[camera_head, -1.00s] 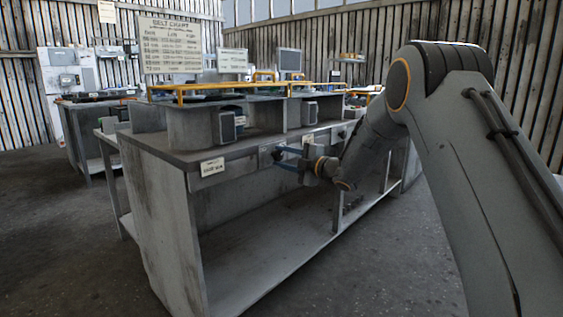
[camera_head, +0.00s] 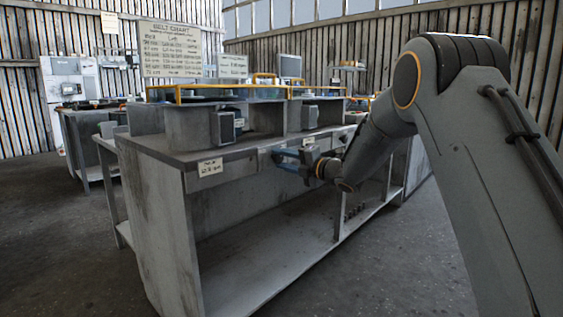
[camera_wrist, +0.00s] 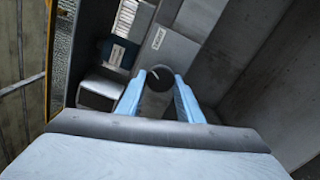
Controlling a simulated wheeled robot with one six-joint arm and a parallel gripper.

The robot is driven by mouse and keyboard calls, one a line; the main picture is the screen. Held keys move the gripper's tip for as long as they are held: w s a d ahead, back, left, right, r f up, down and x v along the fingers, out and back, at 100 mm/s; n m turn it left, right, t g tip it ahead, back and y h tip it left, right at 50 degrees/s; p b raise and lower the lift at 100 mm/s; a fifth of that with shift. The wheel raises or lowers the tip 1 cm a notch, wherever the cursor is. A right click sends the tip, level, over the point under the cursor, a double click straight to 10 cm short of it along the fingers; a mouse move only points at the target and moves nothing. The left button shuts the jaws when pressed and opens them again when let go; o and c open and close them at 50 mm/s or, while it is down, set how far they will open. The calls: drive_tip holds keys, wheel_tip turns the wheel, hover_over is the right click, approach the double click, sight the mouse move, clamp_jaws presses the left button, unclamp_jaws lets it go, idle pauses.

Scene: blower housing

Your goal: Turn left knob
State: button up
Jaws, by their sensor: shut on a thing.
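In the wrist view a dark round knob (camera_wrist: 160,74) with a pale line on its face sits between the two blue fingers of my gripper (camera_wrist: 158,88). The fingers are shut on its sides. In the head view my gripper (camera_head: 288,160) is at the front edge of the bench, beside a small light panel (camera_head: 265,154). The knob is too small and covered to make out there. I cannot tell the knob's exact angle.
The grey bench (camera_head: 165,225) has an open lower shelf. A paper label (camera_head: 210,168) hangs on its front edge. A grey housing (camera_head: 190,130) with a small box (camera_head: 223,128) stands on top, below a belt chart sign (camera_head: 170,49). Floor in front is clear.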

drive_tip(key=shift+d, duration=0.2)
drive_tip(key=o, duration=1)
drive_tip(key=shift+w+d, duration=0.1)
drive_tip(key=shift+d, duration=0.05)
drive_tip(key=shift+o, duration=0.3)
drive_tip(key=shift+a, duration=0.3)
drive_tip(key=p+v, duration=0.1)
drive_tip(key=v, duration=0.7)
drive_tip(key=shift+a, duration=0.15)
